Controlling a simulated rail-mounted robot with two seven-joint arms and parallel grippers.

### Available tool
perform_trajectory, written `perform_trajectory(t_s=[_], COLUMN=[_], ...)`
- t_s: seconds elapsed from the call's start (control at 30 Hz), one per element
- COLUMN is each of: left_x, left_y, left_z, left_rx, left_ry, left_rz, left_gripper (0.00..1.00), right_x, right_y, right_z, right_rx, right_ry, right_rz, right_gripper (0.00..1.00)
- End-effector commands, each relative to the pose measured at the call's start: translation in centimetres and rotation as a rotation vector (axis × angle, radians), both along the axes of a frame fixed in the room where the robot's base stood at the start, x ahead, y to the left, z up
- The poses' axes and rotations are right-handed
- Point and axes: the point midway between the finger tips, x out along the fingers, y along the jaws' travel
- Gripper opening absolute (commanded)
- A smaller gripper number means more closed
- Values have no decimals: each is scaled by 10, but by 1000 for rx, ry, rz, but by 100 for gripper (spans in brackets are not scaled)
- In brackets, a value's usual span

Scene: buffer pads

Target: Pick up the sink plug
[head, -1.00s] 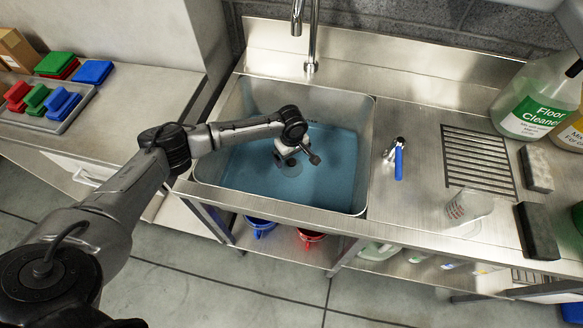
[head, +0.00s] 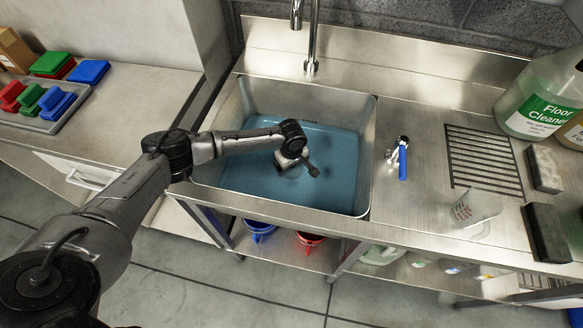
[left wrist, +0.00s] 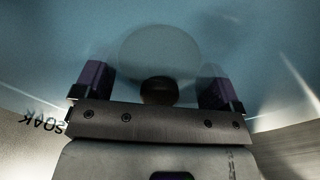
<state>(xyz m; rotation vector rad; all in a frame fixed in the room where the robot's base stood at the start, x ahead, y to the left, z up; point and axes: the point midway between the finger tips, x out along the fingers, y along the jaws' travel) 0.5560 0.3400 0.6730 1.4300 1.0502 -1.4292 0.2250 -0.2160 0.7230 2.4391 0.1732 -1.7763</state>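The sink basin (head: 366,160) holds blue water (head: 335,185). My left gripper (head: 282,170) reaches down into the basin, and my wrist hides most of it in the head view. In the left wrist view my left gripper (left wrist: 156,70) is open, with two dark purple finger pads set wide apart. A dark round knob (left wrist: 158,90) shows between the fingers, apart from both pads. A pale disc (left wrist: 160,48) lies just beyond it, blurred by the water. The knob and disc look like the sink plug. In the head view my wrist hides the plug.
The tap (head: 312,40) stands behind the basin. A blue-handled tool (head: 402,160) lies on the right drainboard, near a clear measuring cup (head: 474,209), a drain grate (head: 480,155) and sponges (head: 546,235). A floor cleaner bottle (head: 535,105) stands at the far right.

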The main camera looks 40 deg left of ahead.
Motion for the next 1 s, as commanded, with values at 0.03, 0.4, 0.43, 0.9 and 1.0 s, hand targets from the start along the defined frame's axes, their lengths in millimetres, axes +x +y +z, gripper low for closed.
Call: perform_trajectory(t_s=[0.03,0.4,0.43,0.9,1.0], left_x=[0,0,0,0,8], left_y=[0,0,0,0,-6], left_z=[0,0,0,37,48], left_rx=[0,0,0,-1,-3], left_ry=[0,0,0,-2,-2], left_rz=[0,0,0,0,0], left_gripper=[85,55,55,55,55], right_x=[0,0,0,0,1], right_y=[0,-1,-1,-3,-3], right_z=[0,0,0,21,25], right_rx=[0,-2,-3,-11,-10], right_ry=[0,-1,-1,-2,-2], right_rz=[0,1,2,7,6], right_gripper=[91,91,91,91,91])
